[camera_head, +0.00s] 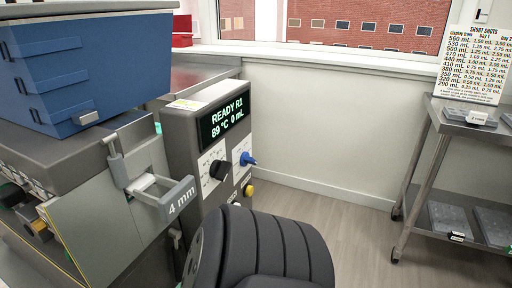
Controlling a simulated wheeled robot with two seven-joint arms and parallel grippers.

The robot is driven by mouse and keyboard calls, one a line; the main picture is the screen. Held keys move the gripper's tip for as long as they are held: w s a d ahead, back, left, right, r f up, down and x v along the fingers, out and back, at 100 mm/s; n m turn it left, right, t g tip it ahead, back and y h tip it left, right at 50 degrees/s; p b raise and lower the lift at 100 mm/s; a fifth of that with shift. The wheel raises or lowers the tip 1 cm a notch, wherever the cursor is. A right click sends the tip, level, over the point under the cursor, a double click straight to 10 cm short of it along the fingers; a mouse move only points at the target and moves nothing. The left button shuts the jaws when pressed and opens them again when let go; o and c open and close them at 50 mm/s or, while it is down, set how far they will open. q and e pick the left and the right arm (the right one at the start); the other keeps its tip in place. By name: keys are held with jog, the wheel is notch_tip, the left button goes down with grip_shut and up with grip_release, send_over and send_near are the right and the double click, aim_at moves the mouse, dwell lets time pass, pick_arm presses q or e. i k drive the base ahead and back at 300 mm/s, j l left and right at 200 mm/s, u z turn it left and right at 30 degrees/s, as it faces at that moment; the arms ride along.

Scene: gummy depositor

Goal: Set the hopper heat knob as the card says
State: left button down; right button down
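The depositor's control box (178,150) stands left of centre, and its display (226,118) reads "READY R1", "89 °C" and "0 mL". Below it are a black knob (219,170) on a white dial plate, a blue knob (247,159) and a yellow button (249,190). The dial marks are too small to read, so I cannot tell which knob sets hopper heat. A white card (475,62) headed "SHORT SHOTS" stands at the far right, with rows of mL values; no heat setting is readable on it. Neither gripper is in view.
A blue hopper (95,70) sits on the machine at left, with a grey handle marked "4 mm" (165,195) sticking out below. My black arm part fills the bottom centre, close to the control box. A metal rack (425,160) stands right. The floor between is clear.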

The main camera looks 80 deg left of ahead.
aim_at(219, 170)
jog(key=k+l+u, duration=0.2)
jog(key=l+u, duration=0.25)
jog(key=k+l+u, duration=0.15)
jog(key=u, duration=0.25)
jog(key=k+u, duration=0.1)
jog(key=u, duration=2.55)
